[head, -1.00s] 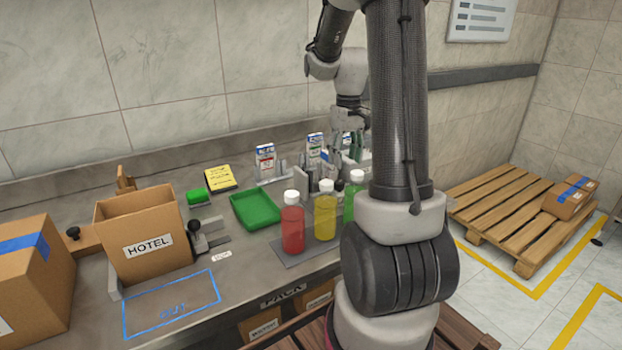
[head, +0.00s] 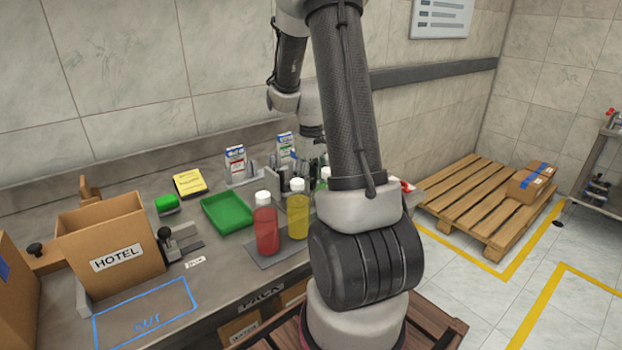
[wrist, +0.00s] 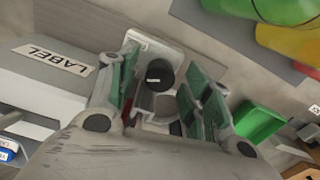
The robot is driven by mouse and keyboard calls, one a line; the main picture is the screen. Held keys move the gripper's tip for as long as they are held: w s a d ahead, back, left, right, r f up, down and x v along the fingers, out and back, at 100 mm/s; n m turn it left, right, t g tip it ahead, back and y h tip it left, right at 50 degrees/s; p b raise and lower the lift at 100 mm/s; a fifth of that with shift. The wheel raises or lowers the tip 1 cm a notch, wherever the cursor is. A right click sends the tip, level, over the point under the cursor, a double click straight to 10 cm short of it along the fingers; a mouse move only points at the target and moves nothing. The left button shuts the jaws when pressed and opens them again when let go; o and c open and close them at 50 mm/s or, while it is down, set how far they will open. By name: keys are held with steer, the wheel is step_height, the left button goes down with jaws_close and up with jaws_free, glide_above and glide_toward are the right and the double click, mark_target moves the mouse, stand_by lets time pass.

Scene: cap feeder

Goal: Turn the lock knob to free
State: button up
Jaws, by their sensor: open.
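The lock knob (wrist: 160,76) is a round black knob with a short white mark, on a pale grey plate (wrist: 148,45) in the wrist view. The mark lies roughly level in the picture. My gripper (wrist: 162,66) is open, its green-padded fingers on either side of the knob, with gaps showing. I cannot tell how deep the fingertips reach around it. A grey ring-like part (wrist: 156,105) shows just below the knob. In the head view my arm hides most of the gripper, and I cannot make out the knob there.
A grey block labelled LABEL (wrist: 60,62) lies left of the fingers. A green tray (head: 228,213), a red bottle (head: 266,228) and a yellow bottle (head: 298,214) stand on the bench. A HOTEL box (head: 112,245) is at left. A pallet (head: 480,205) stands on the right floor.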

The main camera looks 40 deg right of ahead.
steer(key=shift+c, duration=0.3)
steer(key=c, duration=1)
steer(key=shift+m, duration=1.5)
steer(key=o, duration=1.1)
steer(key=shift+c, duration=0.2)
steer(key=shift+r, duration=0.1)
step_height(320, 180, up, 12)
